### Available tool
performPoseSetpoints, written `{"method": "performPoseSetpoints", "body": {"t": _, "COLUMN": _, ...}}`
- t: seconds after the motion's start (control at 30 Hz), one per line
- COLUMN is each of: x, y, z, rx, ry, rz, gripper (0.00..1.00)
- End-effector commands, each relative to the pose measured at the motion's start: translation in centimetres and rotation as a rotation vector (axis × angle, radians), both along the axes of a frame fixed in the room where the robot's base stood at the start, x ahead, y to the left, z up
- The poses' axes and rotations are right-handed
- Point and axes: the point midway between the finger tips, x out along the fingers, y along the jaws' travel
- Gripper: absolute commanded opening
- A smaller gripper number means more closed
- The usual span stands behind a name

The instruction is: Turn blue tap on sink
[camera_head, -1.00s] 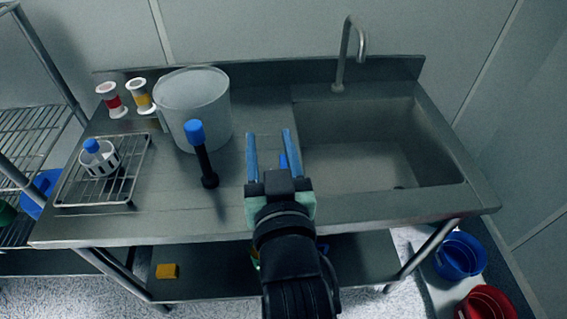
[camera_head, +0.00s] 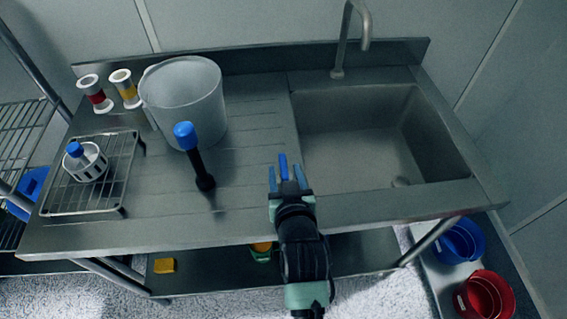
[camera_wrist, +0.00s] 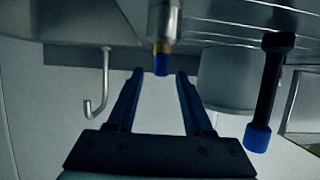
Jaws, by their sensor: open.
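The sink (camera_head: 375,125) is set in the right part of the steel counter, with a curved metal spout (camera_head: 344,45) at its back. A small blue tap handle (camera_head: 283,166) shows at the sink's left side, just behind my fingers. In the wrist view the blue tip (camera_wrist: 162,66) shows below a yellow band and a metal stem, in line with the gap between my fingers. My gripper (camera_head: 286,178) is open, one finger on each side of that line. I cannot tell whether it touches the tap. The spout also hangs at the left of the wrist view (camera_wrist: 98,95).
A black post with a blue top (camera_head: 199,165) stands left of my gripper, with a bucket (camera_head: 187,100) behind it. Two spools stand at the back left. Blue and red bowls (camera_head: 485,298) sit low at the right.

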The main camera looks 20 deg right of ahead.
Motion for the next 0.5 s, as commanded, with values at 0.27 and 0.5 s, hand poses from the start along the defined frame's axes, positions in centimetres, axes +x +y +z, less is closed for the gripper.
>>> {"method": "performPoseSetpoints", "body": {"t": 0.27, "x": 2.6, "y": -0.8, "z": -1.1, "rx": 0.0, "ry": 0.0, "rz": 0.0, "gripper": 0.51}}
{"method": "performPoseSetpoints", "body": {"t": 0.5, "x": 3.0, "y": -0.9, "z": -1.3, "rx": 0.0, "ry": 0.0, "rz": 0.0, "gripper": 0.51}}
